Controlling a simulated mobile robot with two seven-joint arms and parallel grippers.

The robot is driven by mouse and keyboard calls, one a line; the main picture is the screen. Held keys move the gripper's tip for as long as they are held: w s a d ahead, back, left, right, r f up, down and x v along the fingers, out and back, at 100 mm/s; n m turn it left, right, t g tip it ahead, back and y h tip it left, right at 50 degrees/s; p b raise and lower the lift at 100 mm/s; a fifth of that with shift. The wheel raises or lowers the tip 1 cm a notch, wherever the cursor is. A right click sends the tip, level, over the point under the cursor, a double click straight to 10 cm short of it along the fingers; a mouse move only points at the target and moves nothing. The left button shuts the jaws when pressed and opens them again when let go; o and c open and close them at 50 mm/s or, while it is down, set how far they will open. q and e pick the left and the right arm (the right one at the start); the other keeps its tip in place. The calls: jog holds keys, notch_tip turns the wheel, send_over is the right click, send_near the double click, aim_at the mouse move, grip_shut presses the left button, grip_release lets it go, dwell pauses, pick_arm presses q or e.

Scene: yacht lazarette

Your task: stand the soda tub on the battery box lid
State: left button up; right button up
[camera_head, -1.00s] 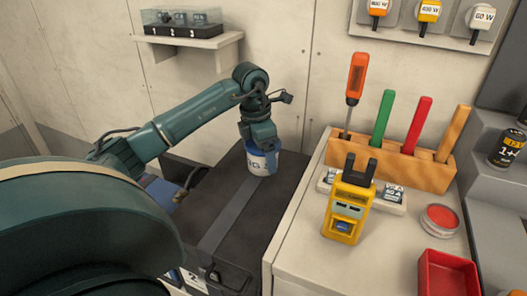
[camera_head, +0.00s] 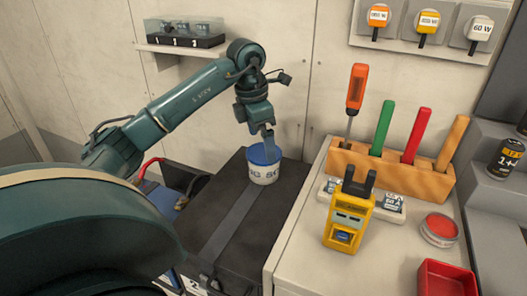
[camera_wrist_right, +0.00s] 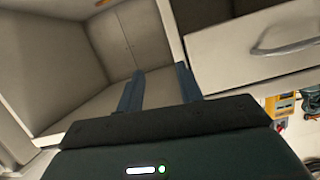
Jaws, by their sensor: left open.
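The soda tub (camera_head: 264,171), white with a blue top and dark lettering, stands upright on the dark battery box lid (camera_head: 224,217), toward its far end. A grey strap runs along the lid. My left gripper (camera_head: 269,153) is open and points down just above the tub, its finger overlapping the tub's rim in the picture. I cannot tell whether the finger touches the tub. My right gripper (camera_wrist_right: 158,70) shows only in the right wrist view, its two fingers apart with nothing between them.
Right of the box is a pale counter (camera_head: 304,233) with a yellow meter (camera_head: 347,222), a wooden tool rack (camera_head: 395,172), a red tin (camera_head: 440,229) and a red tray (camera_head: 446,279). A shelf (camera_head: 182,48) hangs behind. The lid's near part is clear.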

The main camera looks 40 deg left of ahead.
aim_at(258, 153)
pick_arm(q)
jog(key=r, duration=0.5)
jog(key=shift+s+a, duration=0.2)
jog(key=shift+s, duration=0.15)
